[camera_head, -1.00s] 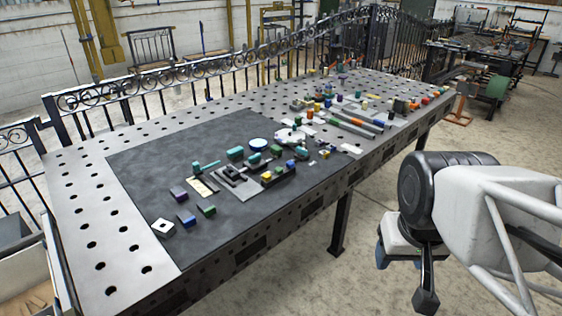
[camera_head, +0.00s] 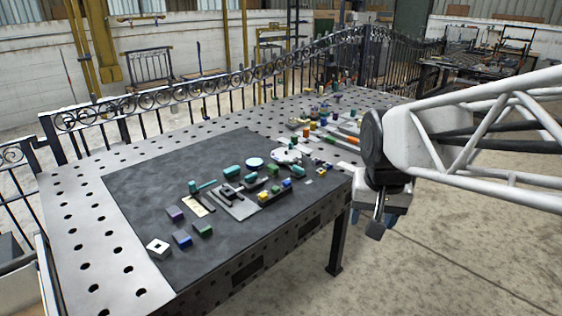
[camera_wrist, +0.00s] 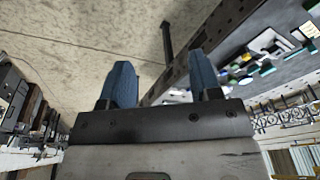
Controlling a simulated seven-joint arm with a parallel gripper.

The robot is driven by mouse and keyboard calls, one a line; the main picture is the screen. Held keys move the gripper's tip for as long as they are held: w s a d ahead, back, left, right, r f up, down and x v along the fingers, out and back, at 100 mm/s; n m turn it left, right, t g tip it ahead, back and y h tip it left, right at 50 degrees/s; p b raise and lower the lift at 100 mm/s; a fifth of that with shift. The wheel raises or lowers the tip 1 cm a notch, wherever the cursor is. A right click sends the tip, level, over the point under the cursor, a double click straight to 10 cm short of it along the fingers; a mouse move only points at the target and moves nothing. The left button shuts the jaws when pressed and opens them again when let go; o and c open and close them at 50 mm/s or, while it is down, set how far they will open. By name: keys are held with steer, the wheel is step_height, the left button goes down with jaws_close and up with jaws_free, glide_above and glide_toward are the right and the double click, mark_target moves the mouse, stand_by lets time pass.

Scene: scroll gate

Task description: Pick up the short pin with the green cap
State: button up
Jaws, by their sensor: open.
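Several small pins and pegs with coloured caps (camera_head: 322,120) stand in a cluster on the far part of the table; they are too small here for me to tell which one is the short pin with the green cap. My gripper (camera_head: 380,218) hangs off the table's right edge, apart from everything on it. In the wrist view its two blue fingers (camera_wrist: 163,80) are spread apart with nothing between them. The far right of the table is partly hidden behind my arm.
The perforated metal table (camera_head: 75,222) carries a dark mat (camera_head: 150,195) with coloured blocks, a teal hammer-like tool (camera_head: 202,187) and a grey fixture (camera_head: 238,206). A white square block (camera_head: 158,248) sits near the front left. A scrolled iron fence (camera_head: 200,92) runs behind. Open floor lies right of the table.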

steer(key=w+a+m, duration=0.2)
steer(key=w+a, duration=0.2)
steer(key=w, duration=0.9)
steer(key=m+g, duration=0.2)
steer(key=m, duration=0.3)
glide_above(275, 188)
steer(key=f, duration=1.6)
steer(key=shift+s+d+f, duration=0.15)
steer(key=shift+s+d, duration=0.1)
steer(key=shift+s, duration=0.1)
steer(key=shift+w+a+f, duration=0.25)
steer(key=shift+w+f, duration=0.05)
steer(key=shift+w, duration=0.05)
steer(key=shift+f, duration=1.3)
